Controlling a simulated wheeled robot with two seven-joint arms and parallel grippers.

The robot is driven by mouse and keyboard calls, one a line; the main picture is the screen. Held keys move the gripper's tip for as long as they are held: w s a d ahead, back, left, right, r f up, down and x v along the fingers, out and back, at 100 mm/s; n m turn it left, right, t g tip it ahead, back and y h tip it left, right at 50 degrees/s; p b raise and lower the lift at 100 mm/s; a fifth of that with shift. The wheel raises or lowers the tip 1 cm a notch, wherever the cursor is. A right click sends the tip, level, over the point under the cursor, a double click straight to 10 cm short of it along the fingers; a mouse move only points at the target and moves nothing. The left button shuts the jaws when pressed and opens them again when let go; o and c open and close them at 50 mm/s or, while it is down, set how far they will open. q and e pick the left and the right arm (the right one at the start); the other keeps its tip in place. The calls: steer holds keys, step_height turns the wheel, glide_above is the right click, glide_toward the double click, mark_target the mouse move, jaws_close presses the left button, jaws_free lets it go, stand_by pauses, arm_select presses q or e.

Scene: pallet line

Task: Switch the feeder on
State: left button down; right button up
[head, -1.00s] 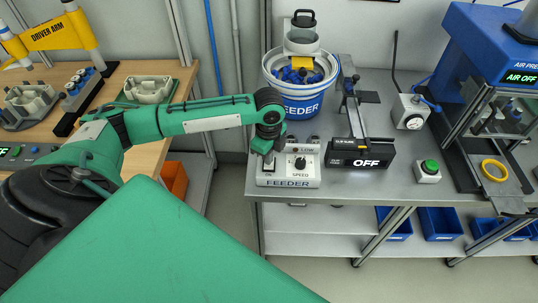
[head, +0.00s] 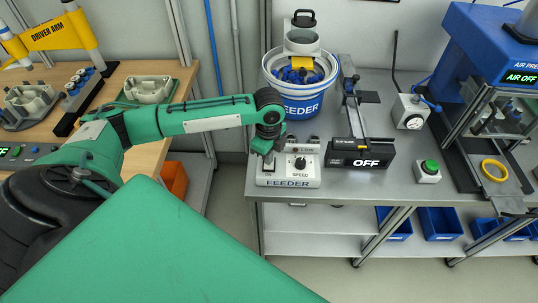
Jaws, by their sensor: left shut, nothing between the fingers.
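The feeder's control box (head: 290,180) is a light box labelled FEEDER, with a black SPEED knob (head: 300,163), on the front left of the grey bench. The feeder bowl (head: 299,82) stands behind it, white and blue, with blue parts inside. A dark display (head: 362,157) to the right of the box reads OFF. My left gripper (head: 268,165) is shut and empty, pointing down at the left part of the control box, by the switch area. The wrist hides much of that area, and I cannot tell whether the fingertips touch the switch. My right gripper is not in view.
A green push button (head: 428,171) and a gauge box (head: 411,112) stand right of the display. A blue press (head: 490,60) with an AIR OFF display and a yellow ring (head: 494,170) is at the far right. A wooden bench (head: 120,90) with fixtures is at left.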

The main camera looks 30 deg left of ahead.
arm_select(q)
steer(key=shift+f, duration=0.45)
